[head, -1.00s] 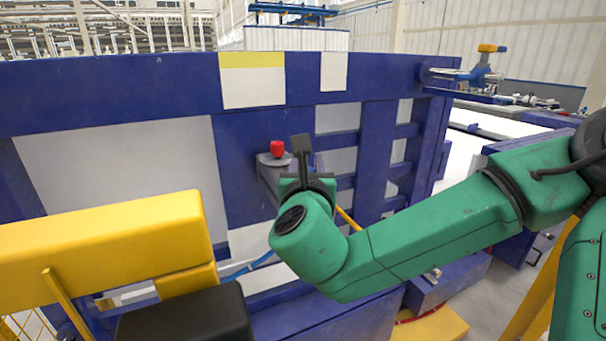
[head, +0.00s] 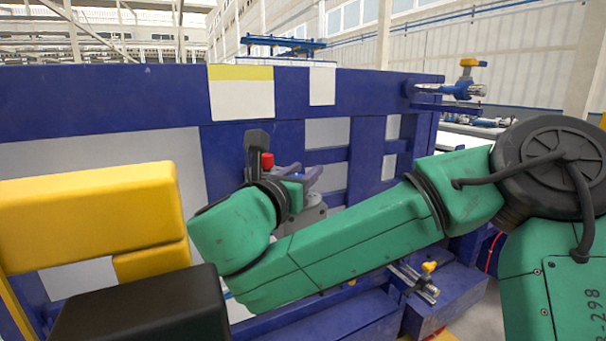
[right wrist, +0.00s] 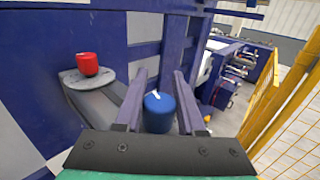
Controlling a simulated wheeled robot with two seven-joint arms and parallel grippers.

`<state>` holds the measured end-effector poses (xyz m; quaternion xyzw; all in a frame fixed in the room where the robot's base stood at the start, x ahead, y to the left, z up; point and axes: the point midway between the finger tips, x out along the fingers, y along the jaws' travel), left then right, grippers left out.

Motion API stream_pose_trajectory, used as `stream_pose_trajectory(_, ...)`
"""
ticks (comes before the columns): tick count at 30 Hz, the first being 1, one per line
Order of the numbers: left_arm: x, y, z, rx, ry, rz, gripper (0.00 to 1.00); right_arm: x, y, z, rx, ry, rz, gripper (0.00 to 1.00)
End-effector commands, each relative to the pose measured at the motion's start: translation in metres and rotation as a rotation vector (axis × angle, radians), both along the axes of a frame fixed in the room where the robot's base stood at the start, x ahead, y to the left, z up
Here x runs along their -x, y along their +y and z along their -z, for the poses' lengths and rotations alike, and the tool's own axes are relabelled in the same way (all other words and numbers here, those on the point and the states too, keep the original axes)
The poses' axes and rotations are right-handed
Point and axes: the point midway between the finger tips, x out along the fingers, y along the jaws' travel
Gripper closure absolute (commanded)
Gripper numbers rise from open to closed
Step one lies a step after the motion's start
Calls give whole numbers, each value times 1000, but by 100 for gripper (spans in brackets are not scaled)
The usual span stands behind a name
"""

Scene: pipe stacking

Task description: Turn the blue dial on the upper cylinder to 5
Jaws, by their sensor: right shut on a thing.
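The blue dial (right wrist: 160,112) has a white mark on its top and sits between the two fingers of my right gripper (right wrist: 159,92). In the head view my right gripper (head: 300,172) reaches in front of the blue frame, and a small bit of blue shows between its fingers. It is shut on the dial. The grey cylinder (head: 312,216) under the dial shows only partly behind my wrist. A red dial (right wrist: 88,64) tops another grey cylinder (right wrist: 103,98) to the left; this red dial also shows in the head view (head: 267,160). My left gripper is not in view.
The large blue frame (head: 100,104) with pale panels stands right behind the dials. A yellow block (head: 90,222) and a black box (head: 145,310) fill the lower left. In the wrist view, a yellow fence (right wrist: 275,100) stands at the right, beyond some open floor.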

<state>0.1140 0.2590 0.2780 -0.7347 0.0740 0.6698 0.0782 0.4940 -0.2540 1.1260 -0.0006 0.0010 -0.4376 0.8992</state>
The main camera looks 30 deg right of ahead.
Motion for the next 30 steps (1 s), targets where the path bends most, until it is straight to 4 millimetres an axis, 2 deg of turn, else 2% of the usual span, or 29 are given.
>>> stream_pose_trajectory(5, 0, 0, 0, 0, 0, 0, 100, 0, 0, -2, 0, -5, 0, 100)
stream_pose_trajectory(6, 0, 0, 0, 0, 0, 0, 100, 0, 0, -2, 0, -5, 0, 46)
stream_pose_trajectory(7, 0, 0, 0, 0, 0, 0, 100, 0, 0, -2, 0, -5, 0, 35)
stream_pose_trajectory(8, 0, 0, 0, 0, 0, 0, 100, 0, 0, -2, 0, -5, 0, 31)
stream_pose_trajectory(23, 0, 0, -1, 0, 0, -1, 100, 0, 0, -4, 0, -4, 0, 31)
stream_pose_trajectory(26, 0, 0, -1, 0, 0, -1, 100, 0, 0, -14, -1, -4, 1, 31)
stream_pose_trajectory(30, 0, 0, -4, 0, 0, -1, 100, 0, 0, -44, -3, -8, 0, 31)
